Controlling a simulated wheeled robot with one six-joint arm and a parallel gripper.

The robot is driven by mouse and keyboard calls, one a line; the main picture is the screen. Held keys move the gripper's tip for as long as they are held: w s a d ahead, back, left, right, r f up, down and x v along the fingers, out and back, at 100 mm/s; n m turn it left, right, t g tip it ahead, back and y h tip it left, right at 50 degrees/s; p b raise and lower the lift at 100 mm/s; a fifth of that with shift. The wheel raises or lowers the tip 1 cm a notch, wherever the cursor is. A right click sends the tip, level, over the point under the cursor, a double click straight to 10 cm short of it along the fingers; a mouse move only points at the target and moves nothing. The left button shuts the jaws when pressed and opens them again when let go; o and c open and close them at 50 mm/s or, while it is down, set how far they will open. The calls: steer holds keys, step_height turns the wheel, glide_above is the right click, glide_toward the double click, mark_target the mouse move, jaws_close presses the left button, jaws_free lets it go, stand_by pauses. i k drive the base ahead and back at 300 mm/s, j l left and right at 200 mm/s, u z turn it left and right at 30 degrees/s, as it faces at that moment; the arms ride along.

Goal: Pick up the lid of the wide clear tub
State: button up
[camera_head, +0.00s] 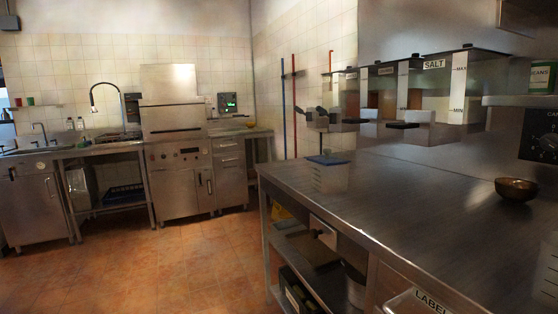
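A clear tub (330,178) stands near the far left corner of the steel worktable. A flat blue lid (327,160) sits on top of it. The tub looks translucent, with faint marks on its side. Whether it is the wide tub cannot be told for certain, but no other clear tub with a lid shows on the table top. My gripper is not in view.
The steel worktable (420,205) fills the right side, with a small brown bowl (516,189) on it. Labelled clear dispensers (434,90) hang above its back edge. Shelves below hold containers. Open tiled floor (170,265) lies to the left, with a sink counter (30,152) beyond.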

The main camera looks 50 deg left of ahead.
mark_target(326, 159)
steer(key=u, duration=1.15)
steer(key=i, duration=0.1)
